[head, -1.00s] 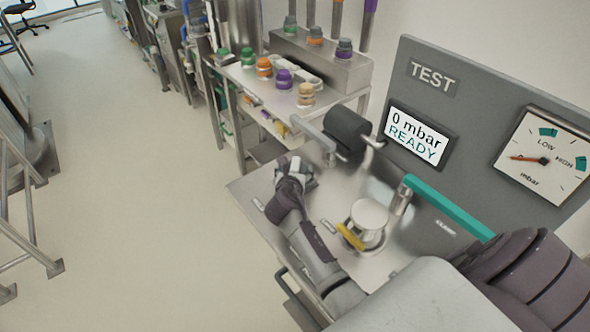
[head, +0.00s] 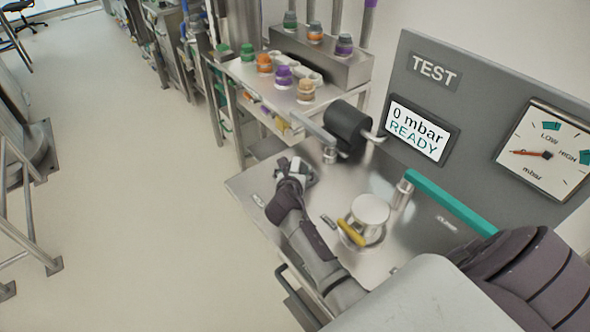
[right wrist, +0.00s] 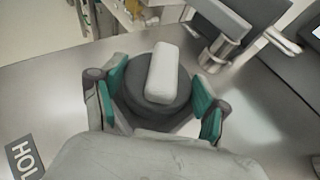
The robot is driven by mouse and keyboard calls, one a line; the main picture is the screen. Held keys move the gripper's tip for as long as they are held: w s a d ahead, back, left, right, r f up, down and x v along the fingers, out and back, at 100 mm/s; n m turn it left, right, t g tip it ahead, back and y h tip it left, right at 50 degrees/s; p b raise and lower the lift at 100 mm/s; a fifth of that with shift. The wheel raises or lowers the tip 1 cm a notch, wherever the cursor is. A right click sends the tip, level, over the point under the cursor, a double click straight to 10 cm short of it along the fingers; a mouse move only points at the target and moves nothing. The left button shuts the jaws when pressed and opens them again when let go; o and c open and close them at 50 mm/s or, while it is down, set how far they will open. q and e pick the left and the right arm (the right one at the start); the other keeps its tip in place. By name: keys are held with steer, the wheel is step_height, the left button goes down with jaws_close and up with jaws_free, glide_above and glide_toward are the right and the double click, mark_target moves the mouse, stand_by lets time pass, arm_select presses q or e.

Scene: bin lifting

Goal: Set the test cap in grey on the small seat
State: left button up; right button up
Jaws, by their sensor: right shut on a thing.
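My right gripper (head: 296,176) is low over the left part of the metal bench top. In the head view the cap is small and partly hidden by the gripper. I cannot tell whether the cap touches the bench. A short metal post (head: 329,154) stands beyond the gripper, under a lever; I cannot make out a small seat for certain. My left gripper is not in view.
A silver round piece with a yellow handle (head: 351,232) sits on the bench right of my forearm. A teal bar (head: 450,205) and a black roller-like part (head: 350,127) stand near the test panel (head: 480,80), which reads 0 mbar READY. Coloured caps stand on the shelf (head: 245,75) behind.

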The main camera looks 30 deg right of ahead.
stand_by(0.4)
steer(key=o, duration=1.2)
step_height(320, 180, up, 9)
steer(key=p, duration=1)
steer(key=shift+f, duration=0.1)
stand_by(0.4)
